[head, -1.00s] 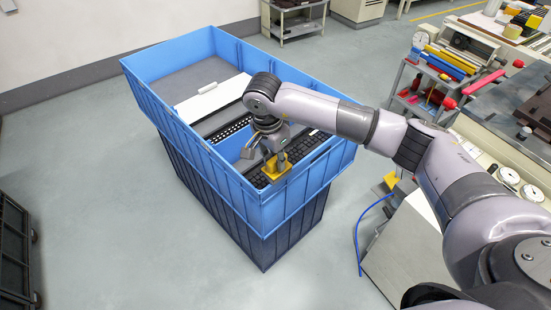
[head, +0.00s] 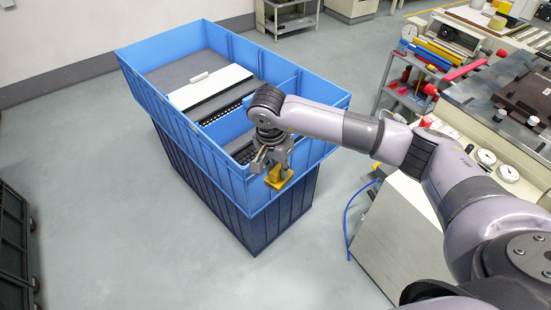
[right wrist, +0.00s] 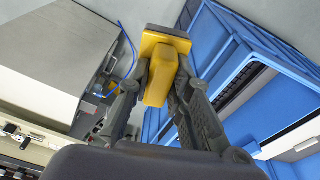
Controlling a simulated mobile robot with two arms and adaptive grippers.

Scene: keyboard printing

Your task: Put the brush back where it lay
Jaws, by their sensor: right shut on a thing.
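The yellow brush (head: 277,182) is held by my right gripper (head: 281,167) near the front-right end of the blue bin (head: 222,192). In the head view it overlaps the bin's front wall. In the right wrist view the brush (right wrist: 161,78) sits between the two dark fingers, its wide yellow head across the tips. The bin's blue wall (right wrist: 245,25) shows to the right of the fingers there. I cannot see what is under the brush's head. My left gripper is in neither view.
A keyboard lies in the bin, partly hidden by my arm, near a white board (head: 210,86). A pale bench (head: 395,235) with gauges (head: 508,173) stands to the right, beside a blue hose (head: 347,225). A tool trolley (head: 400,95) is behind. Floor in front is clear.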

